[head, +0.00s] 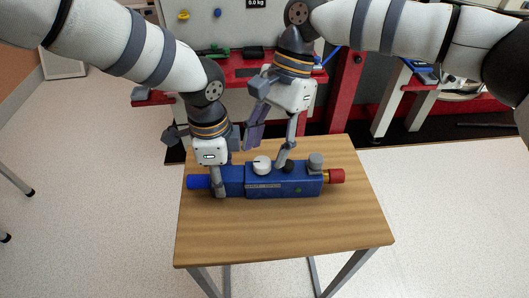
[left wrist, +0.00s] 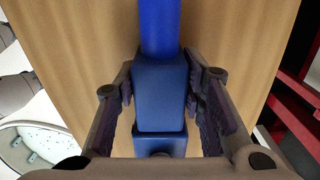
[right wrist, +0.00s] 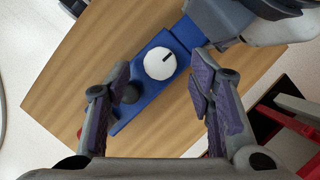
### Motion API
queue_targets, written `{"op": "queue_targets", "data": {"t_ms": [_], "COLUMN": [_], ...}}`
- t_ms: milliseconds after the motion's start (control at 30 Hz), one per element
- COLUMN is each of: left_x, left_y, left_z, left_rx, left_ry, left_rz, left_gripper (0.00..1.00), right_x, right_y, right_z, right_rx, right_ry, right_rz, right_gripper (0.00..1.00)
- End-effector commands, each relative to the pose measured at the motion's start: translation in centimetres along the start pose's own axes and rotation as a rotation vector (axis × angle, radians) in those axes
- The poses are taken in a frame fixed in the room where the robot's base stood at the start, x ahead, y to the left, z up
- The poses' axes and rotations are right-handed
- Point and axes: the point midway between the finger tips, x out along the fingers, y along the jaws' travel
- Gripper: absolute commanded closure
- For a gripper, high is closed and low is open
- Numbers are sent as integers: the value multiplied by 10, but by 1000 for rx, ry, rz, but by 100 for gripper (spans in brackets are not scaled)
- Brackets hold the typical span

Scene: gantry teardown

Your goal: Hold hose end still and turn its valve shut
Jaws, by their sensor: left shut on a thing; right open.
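A long blue valve body (head: 283,188) lies on the wooden table, with a bright blue hose end (head: 197,182) at its left. My left gripper (head: 217,188) is shut around the narrower blue block beside the hose end. In the left wrist view the fingers flank that block, and the bright blue hose end (left wrist: 159,25) lies beyond. A white round knob (head: 262,165) with a black mark sits on top of the body. My right gripper (head: 269,152) is open and empty above it. In the right wrist view the knob (right wrist: 159,63) lies between and just past the fingertips.
The body also carries a dark knob (right wrist: 130,93), a grey cap (head: 316,161) and a red end (head: 337,176). The wooden tabletop (head: 290,232) is bare in front. A red-framed bench (head: 235,68) stands behind the table. My two grippers are close together.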

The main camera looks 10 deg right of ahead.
Motion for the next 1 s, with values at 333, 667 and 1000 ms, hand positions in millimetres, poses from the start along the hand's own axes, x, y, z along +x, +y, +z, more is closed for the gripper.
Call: {"op": "queue_targets", "data": {"t_ms": [333, 667, 1000], "left_x": [0, 0, 0], "left_y": [0, 0, 0], "left_z": [0, 0, 0], "left_rx": [0, 0, 0], "left_ry": [-1, -1, 0], "left_rz": [1, 1, 1], "left_gripper": [99, 99, 40], "right_x": [-84, -96, -95], "right_y": [-1, 0, 0], "right_z": [0, 0, 0], "right_rx": [0, 0, 0], "right_ry": [2, 1, 1], "right_rz": [-3, -1, -1], "right_gripper": [51, 51, 51]}}
